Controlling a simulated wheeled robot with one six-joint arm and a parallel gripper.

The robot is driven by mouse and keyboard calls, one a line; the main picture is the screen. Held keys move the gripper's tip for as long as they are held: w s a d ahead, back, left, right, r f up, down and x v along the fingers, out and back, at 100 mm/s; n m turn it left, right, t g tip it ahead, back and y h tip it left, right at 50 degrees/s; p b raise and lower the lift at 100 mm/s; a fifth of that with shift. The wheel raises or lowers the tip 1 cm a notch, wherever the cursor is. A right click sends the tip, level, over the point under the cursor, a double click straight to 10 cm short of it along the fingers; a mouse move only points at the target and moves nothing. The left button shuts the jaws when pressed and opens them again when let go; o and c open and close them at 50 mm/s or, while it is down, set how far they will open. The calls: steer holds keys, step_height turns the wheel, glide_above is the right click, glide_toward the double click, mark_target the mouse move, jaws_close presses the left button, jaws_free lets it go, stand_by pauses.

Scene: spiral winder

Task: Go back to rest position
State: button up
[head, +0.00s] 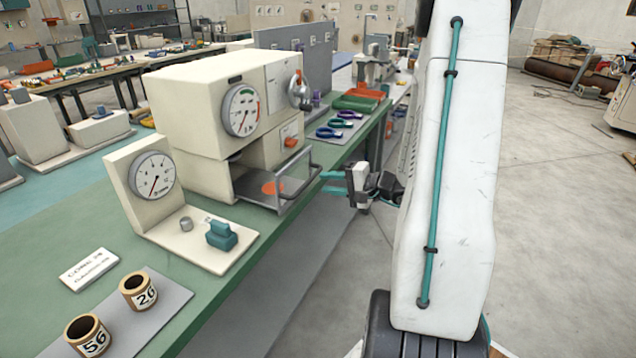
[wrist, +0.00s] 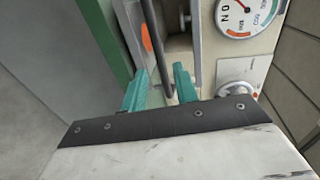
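My gripper (head: 328,181) is beside the bench's right edge in the head view, level with the front of the cream winder machine (head: 197,107). In the wrist view, the two teal fingers of my gripper (wrist: 159,72) stand apart. The dark handle bar (wrist: 152,40) of the machine's clear-sided front guard shows in the gap between them. Whether the fingers touch the bar cannot be told. In the head view the handle (head: 305,183) is just left of the fingertips. An orange disc (head: 272,187) is inside the guard.
A smaller gauge stand (head: 150,190) with a teal block (head: 221,235) is nearer on the green bench (head: 60,222). Two numbered cups (head: 138,291) stand on a grey mat. Coloured rings (head: 328,132) and trays (head: 362,100) lie beyond the machine.

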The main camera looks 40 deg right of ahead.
steer(key=shift+s+d+r, duration=0.1)
steer(key=shift+s, duration=0.35)
stand_by(0.3)
